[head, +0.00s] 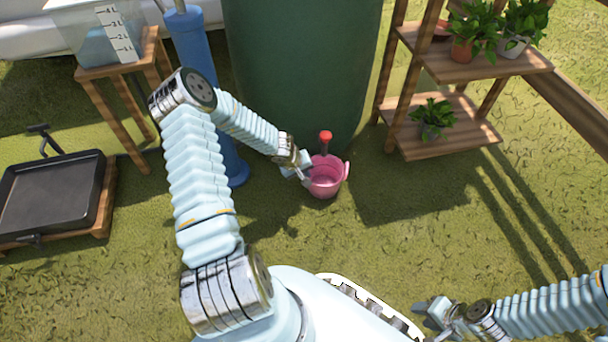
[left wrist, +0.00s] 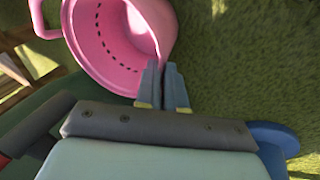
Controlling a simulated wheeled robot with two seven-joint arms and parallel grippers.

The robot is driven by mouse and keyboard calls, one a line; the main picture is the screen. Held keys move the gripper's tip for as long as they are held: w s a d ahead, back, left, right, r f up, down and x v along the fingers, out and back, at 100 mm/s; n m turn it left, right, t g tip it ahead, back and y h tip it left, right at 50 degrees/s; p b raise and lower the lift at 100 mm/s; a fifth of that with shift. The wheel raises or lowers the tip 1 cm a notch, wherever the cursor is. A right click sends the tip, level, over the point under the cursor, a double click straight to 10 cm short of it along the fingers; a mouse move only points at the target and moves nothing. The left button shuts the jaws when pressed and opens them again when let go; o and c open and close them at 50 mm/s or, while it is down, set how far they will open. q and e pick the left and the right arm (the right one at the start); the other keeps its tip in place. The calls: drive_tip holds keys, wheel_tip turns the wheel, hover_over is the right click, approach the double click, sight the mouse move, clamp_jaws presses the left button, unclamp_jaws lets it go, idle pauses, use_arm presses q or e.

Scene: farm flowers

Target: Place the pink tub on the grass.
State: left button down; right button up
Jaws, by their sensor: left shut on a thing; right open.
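The pink tub (head: 325,181) is near the middle of the head view, in front of a big green barrel and below a red-handled tap. My left gripper (head: 304,176) is shut on the tub's left rim. In the left wrist view the pink tub (left wrist: 125,40) fills the upper left, and the fingers of my left gripper (left wrist: 163,88) pinch its rim. The tub's inside looks empty, with a row of dark marks. I cannot tell whether its bottom touches the grass (head: 380,250). My right gripper (head: 428,310) is open and empty above the grass at the lower right.
The green barrel (head: 300,70) with its red tap (head: 325,137) stands right behind the tub. A blue pump (head: 195,50) is to its left. A wooden plant shelf (head: 450,65) stands at the right, a black tray (head: 50,195) at the left. Open grass lies between.

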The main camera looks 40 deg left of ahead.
use_arm(q)
drive_tip(key=c, duration=1.7)
unclamp_jaws()
drive_tip(key=o, duration=0.5)
drive_tip(key=shift+c, duration=0.2)
drive_tip(key=p+v, duration=0.5)
drive_tip(key=v, duration=0.7)
drive_tip(key=s+d+f+m+g+h, duration=0.1)
drive_tip(key=s+d+m, duration=0.3)
drive_tip(key=d, duration=1)
drive_tip(key=s+d+f+m+g+h, duration=0.1)
drive_tip(key=s+d+f+m+g, duration=0.1)
drive_tip(key=s+d, duration=0.8)
drive_tip(key=d+f+m, duration=0.1)
drive_tip(key=d+m, duration=0.1)
drive_tip(key=d, duration=0.1)
drive_tip(key=shift+d+f+m+g+h, duration=0.35)
drive_tip(key=shift+f+m+g+h, duration=0.05)
drive_tip(key=shift+s, duration=0.1)
